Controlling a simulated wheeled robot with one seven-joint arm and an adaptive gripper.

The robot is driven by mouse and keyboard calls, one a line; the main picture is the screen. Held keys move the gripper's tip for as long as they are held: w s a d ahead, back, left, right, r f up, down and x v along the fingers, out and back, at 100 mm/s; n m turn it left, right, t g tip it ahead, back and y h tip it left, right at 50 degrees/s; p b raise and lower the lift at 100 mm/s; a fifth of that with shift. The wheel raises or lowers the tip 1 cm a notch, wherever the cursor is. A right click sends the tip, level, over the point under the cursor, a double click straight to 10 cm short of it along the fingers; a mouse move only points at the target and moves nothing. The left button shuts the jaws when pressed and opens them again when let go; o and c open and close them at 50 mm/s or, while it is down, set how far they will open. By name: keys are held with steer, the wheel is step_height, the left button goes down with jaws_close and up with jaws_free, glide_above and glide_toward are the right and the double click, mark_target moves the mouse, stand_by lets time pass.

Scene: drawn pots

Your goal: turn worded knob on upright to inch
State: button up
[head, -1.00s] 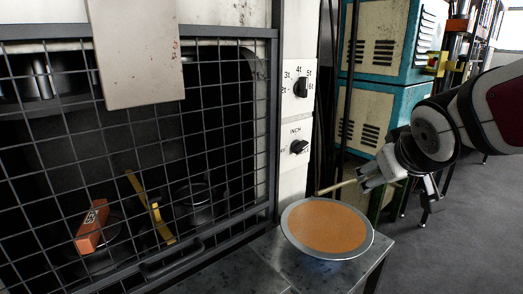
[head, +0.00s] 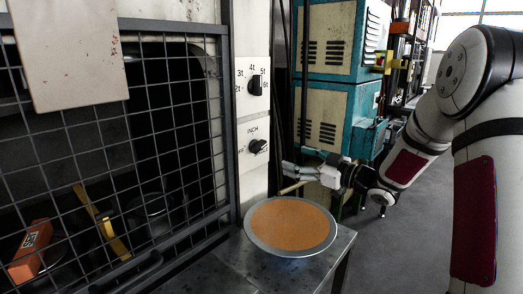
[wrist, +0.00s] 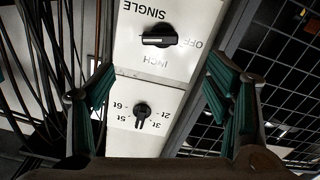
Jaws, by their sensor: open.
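The worded knob (head: 257,146) is black and sits on the upright white panel (head: 243,110), with INCH printed above it. The wrist view shows the panel upside down; there the knob (wrist: 158,36) has SINGLE, INCH and OFF around it. Its bar lies level in that view, with a pale mark toward the SINGLE side, away from OFF. My gripper (head: 286,170) is open, to the right of and slightly below the knob in the head view. In the wrist view its teal-padded fingers (wrist: 160,88) stand wide apart, with nothing between them touching either finger.
A second black knob (head: 255,87), marked in tonnes, is above the worded one; it also shows in the wrist view (wrist: 142,110). A round pan with an orange surface (head: 289,224) sits on the metal table (head: 222,268) below. A mesh guard (head: 170,130) stands left.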

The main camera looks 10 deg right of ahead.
mark_target(262, 148)
steer(key=x, duration=1.3)
steer(key=shift+w+a, duration=0.15)
steer(key=shift+w, duration=0.15)
steer(key=shift+c, duration=0.3)
steer(key=c, duration=1.1)
